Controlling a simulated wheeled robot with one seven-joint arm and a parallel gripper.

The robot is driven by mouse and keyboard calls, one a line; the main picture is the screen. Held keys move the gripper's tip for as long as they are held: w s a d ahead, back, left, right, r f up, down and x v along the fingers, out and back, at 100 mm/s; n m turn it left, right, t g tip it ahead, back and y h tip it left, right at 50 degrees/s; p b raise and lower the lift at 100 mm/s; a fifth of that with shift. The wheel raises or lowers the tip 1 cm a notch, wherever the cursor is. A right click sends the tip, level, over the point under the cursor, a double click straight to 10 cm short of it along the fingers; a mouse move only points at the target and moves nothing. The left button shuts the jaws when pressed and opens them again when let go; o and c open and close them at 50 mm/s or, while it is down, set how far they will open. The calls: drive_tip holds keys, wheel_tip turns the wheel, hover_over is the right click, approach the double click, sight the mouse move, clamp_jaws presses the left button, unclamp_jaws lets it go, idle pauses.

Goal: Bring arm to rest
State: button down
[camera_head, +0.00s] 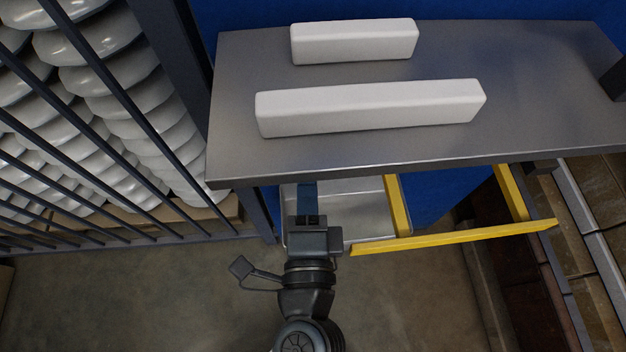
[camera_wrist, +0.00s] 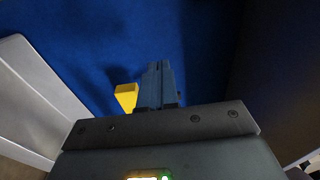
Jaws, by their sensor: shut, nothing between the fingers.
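My arm comes up from the bottom centre of the head view. My gripper (camera_head: 307,192) points away toward the blue surface, at the near edge of the grey table, and the tabletop hides part of its surroundings. In the wrist view my gripper (camera_wrist: 160,68) shows its two fingers together with nothing between them. A blue surface (camera_wrist: 100,30) fills the background ahead of the fingers.
The grey tabletop (camera_head: 540,90) holds two white blocks, a shorter one (camera_head: 355,42) and a longer one (camera_head: 370,107). A yellow frame (camera_head: 455,238) is just right of my gripper. Dark bars (camera_head: 110,85) with white insulator stacks (camera_head: 150,120) stand left. Floor (camera_head: 170,300) is open at lower left.

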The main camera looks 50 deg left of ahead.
drive_tip(key=s+d+f+n+t+h, duration=0.1)
drive_tip(key=s+d+t+h, duration=0.2)
drive_tip(key=d, duration=0.9)
drive_tip(key=s+d+f+n+h, duration=0.1)
drive_tip(key=s+d+h, duration=0.4)
drive_tip(key=d, duration=0.6)
drive_tip(key=s+d+r+n+h, duration=0.2)
drive_tip(key=s+d+r+n, duration=0.1)
drive_tip(key=d, duration=0.5)
drive_tip(key=s+d+r+n+h, duration=0.3)
drive_tip(key=s+d+r, duration=0.1)
drive_tip(key=d, duration=0.4)
drive_tip(key=shift+s+r+n, duration=0.3)
drive_tip(key=shift+s+r, duration=0.05)
drive_tip(key=shift+s, duration=0.5)
